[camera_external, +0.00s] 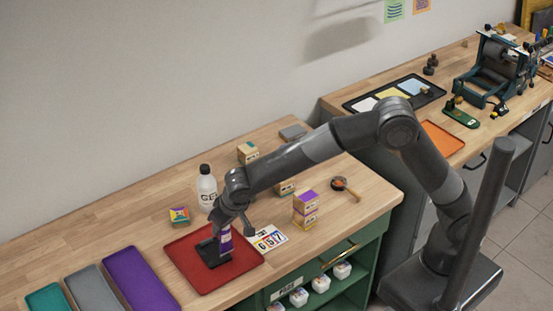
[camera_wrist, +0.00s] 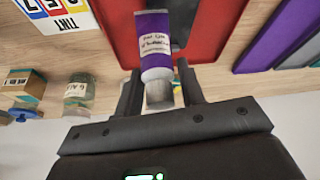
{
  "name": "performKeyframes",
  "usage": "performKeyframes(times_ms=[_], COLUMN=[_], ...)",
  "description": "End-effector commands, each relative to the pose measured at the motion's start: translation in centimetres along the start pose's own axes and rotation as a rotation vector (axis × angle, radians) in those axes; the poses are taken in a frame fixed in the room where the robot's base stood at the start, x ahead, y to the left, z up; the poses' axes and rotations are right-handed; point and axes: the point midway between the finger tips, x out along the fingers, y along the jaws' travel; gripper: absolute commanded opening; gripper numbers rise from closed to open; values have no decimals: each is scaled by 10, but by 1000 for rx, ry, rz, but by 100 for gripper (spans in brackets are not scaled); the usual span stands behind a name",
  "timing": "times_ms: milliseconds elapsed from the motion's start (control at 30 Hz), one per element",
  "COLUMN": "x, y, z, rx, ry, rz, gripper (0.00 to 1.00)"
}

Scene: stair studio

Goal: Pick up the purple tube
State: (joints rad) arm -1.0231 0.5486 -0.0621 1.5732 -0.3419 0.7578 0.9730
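Teal, grey and purple mats (camera_external: 140,279) lie left. The bench's front edge is close.

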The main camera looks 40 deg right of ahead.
Motion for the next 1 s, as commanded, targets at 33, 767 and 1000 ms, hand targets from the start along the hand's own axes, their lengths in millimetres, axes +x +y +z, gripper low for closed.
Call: performKeyframes(times_ms=[33,767,1000], x=[0,-10,-44], y=[0,0,10], z=[0,-5,-20], rx=[0,0,4], ry=[0,1,2], rz=[0,-1,0], gripper=[32,3,3])
